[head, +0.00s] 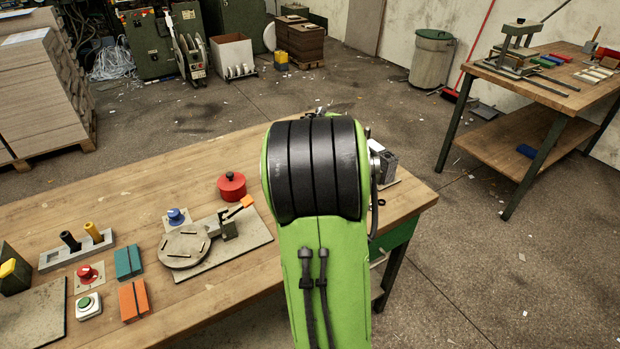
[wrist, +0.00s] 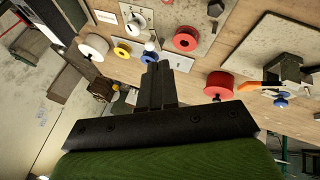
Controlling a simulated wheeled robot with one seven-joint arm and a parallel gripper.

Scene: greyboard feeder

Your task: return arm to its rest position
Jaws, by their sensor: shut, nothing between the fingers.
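My arm, green with a black ribbed joint, rises over the right part of the wooden workbench (head: 130,195) in the head view. It hides my gripper there. In the wrist view my gripper (wrist: 158,72) shows as dark fingers pressed together, with nothing between them. Its tips point toward the bench top, where small coloured parts lie beyond them. A red round lidded part (wrist: 219,85) is to the right of the fingers, apart from them.
A round grey fixture (head: 183,248), a red pot (head: 232,186), an orange block (head: 133,300) and a teal block (head: 128,262) stand on the bench left of my arm. A second table (head: 520,135) stands at right. The floor between is open.

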